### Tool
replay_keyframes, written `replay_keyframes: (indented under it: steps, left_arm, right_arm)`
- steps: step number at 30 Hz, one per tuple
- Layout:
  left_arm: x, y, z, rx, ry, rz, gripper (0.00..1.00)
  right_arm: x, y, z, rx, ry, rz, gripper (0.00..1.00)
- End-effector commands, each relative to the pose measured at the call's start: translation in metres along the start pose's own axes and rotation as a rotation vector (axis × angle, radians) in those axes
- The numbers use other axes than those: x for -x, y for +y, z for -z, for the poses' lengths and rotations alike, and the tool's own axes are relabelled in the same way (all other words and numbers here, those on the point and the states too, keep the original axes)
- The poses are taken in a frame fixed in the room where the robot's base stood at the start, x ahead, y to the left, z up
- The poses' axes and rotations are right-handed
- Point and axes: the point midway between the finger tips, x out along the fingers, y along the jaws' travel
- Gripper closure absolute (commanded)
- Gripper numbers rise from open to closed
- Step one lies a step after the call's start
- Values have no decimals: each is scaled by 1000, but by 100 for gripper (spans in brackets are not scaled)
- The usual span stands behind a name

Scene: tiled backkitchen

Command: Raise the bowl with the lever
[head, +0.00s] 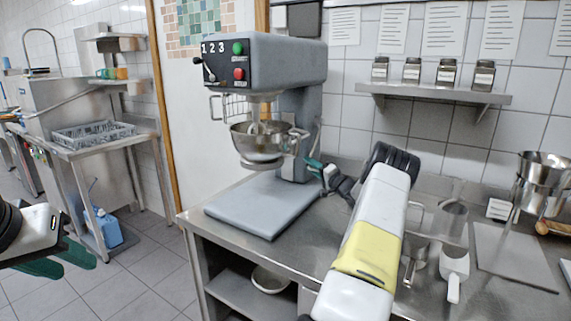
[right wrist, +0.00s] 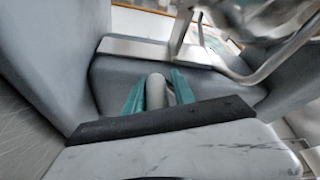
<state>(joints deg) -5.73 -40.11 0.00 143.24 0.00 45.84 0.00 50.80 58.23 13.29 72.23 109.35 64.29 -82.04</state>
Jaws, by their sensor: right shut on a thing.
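The grey stand mixer (head: 300,65) stands on the steel counter. Its steel bowl (head: 258,150) hangs under the mixer head, above the base plate, with a whisk in it. My right gripper (head: 314,164) is at the right side of the mixer column, behind the bowl. In the right wrist view its teal fingers (right wrist: 158,92) are shut on the pale rounded end of the lever (right wrist: 156,88). The rest of the lever is mostly hidden in the head view. My left gripper (head: 70,262) is open and empty at the lower left, away from the counter.
A shelf with spice jars (head: 435,92) hangs on the wall. Another bowl (head: 270,280) sits on the lower shelf.

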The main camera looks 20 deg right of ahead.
Motion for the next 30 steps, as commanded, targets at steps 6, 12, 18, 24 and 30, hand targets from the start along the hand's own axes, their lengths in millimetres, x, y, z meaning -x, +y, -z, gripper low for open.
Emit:
replay_keyframes:
  steps: [6, 12, 18, 24, 30]
  left_arm:
    - [0, 0, 0, 0, 0, 0, 64]
    - [0, 0, 0, 0, 0, 0, 64]
    - [0, 0, 0, 0, 0, 0, 64]
    - [0, 0, 0, 0, 0, 0, 64]
    - [0, 0, 0, 0, 0, 0, 64]
  right_arm:
    - [-1, 1, 9, 27, 13, 10, 100]
    - [-2, 0, 10, 30, 14, 13, 100]
    - [-2, -1, 10, 30, 13, 15, 59]
    - [-2, 0, 8, 28, 8, 14, 55]
    - [-2, -3, 8, 28, 6, 15, 55]
